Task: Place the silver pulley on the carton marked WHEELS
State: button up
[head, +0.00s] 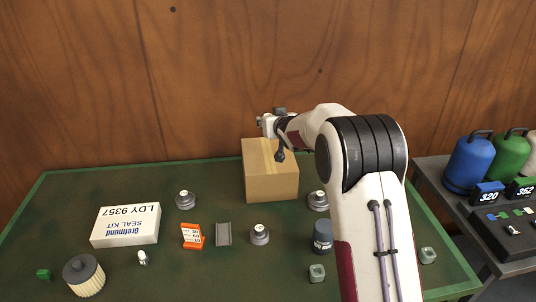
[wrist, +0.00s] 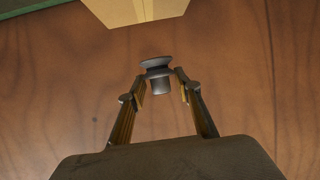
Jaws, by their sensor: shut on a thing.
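My gripper (wrist: 161,80) is shut on a grey, spool-shaped pulley (wrist: 157,66) with a wide flange and a narrower hub. It looks dark grey in this light. In the head view the end of my arm is at the back of the table, near and above a brown carton (head: 270,180) with a tape strip. The carton also shows at the top edge of the wrist view (wrist: 135,10), apart from the pulley. No WHEELS marking is readable on it. My gripper's fingers are hard to make out in the head view.
Similar grey pulleys stand on the green table at left (head: 185,200), centre (head: 260,235) and beside the carton (head: 318,200). A white seal kit box (head: 126,225), an orange box (head: 192,236), a grey channel piece (head: 224,234) and a dark cylinder (head: 322,237) stand in front. A wooden wall rises behind.

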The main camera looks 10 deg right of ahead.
send_over(269, 155)
jog(key=shift+f, duration=3.15)
jog(key=shift+s+f, duration=0.1)
jog(key=shift+f, duration=1.75)
jog(key=shift+f, duration=0.15)
jog(key=o, duration=1.1)
